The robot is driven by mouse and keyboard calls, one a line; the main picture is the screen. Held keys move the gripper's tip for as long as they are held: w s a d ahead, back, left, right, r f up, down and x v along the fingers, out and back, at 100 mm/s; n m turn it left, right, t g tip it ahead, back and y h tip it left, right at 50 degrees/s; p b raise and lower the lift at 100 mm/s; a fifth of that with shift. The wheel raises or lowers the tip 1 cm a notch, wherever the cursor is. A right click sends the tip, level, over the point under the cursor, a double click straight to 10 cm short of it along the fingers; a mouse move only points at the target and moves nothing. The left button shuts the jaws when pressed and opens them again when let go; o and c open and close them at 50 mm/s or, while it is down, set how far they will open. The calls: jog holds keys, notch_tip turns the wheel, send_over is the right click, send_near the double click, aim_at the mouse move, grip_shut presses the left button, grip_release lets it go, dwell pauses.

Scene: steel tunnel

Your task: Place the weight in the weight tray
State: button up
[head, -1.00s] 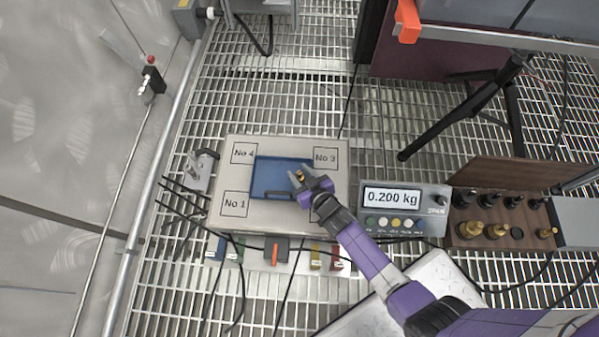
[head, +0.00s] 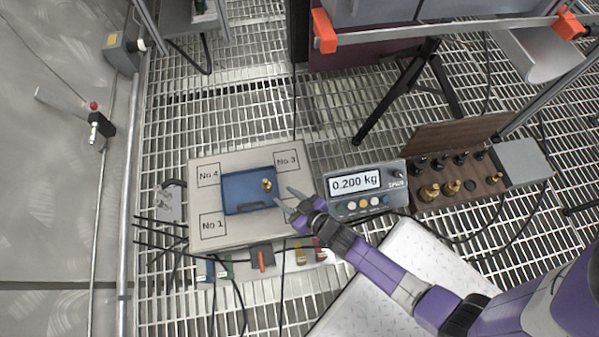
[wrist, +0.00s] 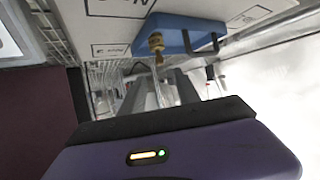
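The small brass weight (head: 266,185) stands in the right part of the blue weight tray (head: 240,205), which sits on the flat pale scale platform (head: 262,226). My gripper (head: 285,198) is just right of the tray's right edge, its fingers spread and empty, apart from the weight. In the wrist view the weight (wrist: 156,42) shows beyond the fingers (wrist: 165,90), with the blue tray (wrist: 188,32) around and behind it.
The scale display (head: 362,186) reads 0.200 kg. A wooden box with several other weights (head: 455,188) stands to its right. Cables and coloured connectors (head: 262,258) lie along the platform's front. Steel grating surrounds it.

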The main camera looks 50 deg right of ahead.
jog(key=w+a+r+v, duration=0.1)
jog(key=r+v, duration=0.1)
jog(key=v, duration=0.9)
jog(key=s+r, duration=0.4)
jog(key=r, duration=0.5)
jog(key=s+r+t, duration=0.1)
jog(key=s+r, duration=0.3)
jog(key=r, duration=0.6)
jog(key=s+r+t, duration=0.1)
jog(key=s+r, duration=0.3)
jog(key=r, duration=0.6)
jog(key=shift+s+a, duration=0.3)
jog(key=shift+a, duration=0.2)
jog(key=shift+r, duration=0.15)
